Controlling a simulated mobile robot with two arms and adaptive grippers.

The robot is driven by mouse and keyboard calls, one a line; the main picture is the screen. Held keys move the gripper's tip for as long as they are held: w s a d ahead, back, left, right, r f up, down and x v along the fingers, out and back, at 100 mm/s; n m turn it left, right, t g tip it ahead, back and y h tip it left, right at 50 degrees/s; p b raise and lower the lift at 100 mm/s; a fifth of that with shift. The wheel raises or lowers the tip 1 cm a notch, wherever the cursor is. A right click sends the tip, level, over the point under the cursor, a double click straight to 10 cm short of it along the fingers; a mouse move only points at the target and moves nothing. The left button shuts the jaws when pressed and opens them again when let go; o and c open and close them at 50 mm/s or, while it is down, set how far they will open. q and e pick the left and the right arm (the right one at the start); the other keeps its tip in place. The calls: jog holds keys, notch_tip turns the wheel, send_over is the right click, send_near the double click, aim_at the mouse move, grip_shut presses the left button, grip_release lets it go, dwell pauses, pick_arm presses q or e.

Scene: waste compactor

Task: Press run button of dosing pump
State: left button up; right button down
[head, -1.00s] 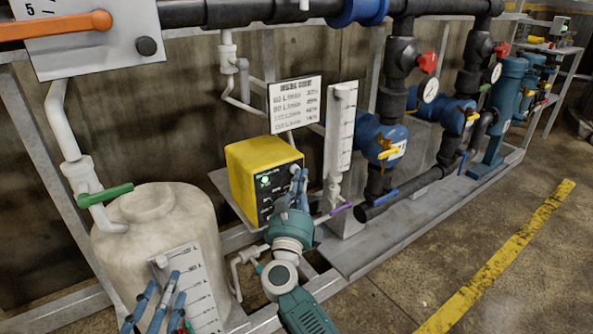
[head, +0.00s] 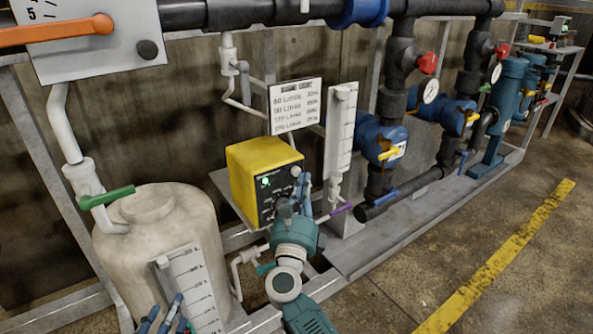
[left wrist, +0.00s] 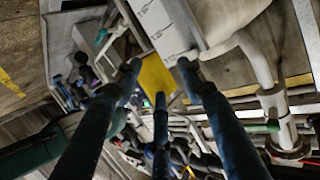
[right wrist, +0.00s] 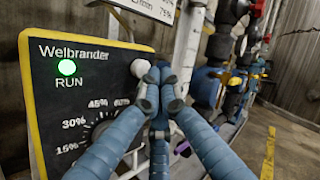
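The dosing pump (head: 257,165) is a yellow box with a black front panel, standing on a metal shelf. In the right wrist view its panel (right wrist: 60,110) reads "Welbrander". A lit green round light (right wrist: 67,67) has "RUN" below it, and a percent dial (right wrist: 105,132) is partly hidden by my fingers. A pale round button (right wrist: 141,68) sits right of the light, just behind the fingertips; contact cannot be told there.
A graduated white gauge (head: 192,285) stands before the tank near my left gripper. A second gauge column (head: 341,125), a purple-handled valve (head: 341,209) and blue valves (head: 380,140) stand right of the pump. The floor at right (head: 530,260) is clear.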

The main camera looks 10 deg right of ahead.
pick_arm(q)
jog(key=s+a+f+g+p, duration=0.1)
jog(key=s+f+g, duration=0.2)
jog(key=s+f, duration=0.1)
jog(key=s+a+f+g+y+p, duration=0.1)
jog(key=s+a+f+g, duration=0.1)
jog(key=f, duration=0.4)
jog(key=shift+s+a+g+y, duration=0.3)
jog(key=shift+s+g, duration=0.2)
jog(key=shift+s, duration=0.55)
pick_arm(e)
jog(key=s, duration=0.1)
jog(key=s+d, duration=0.1)
jog(key=s, duration=0.2)
jog(key=shift+s+d, duration=0.4)
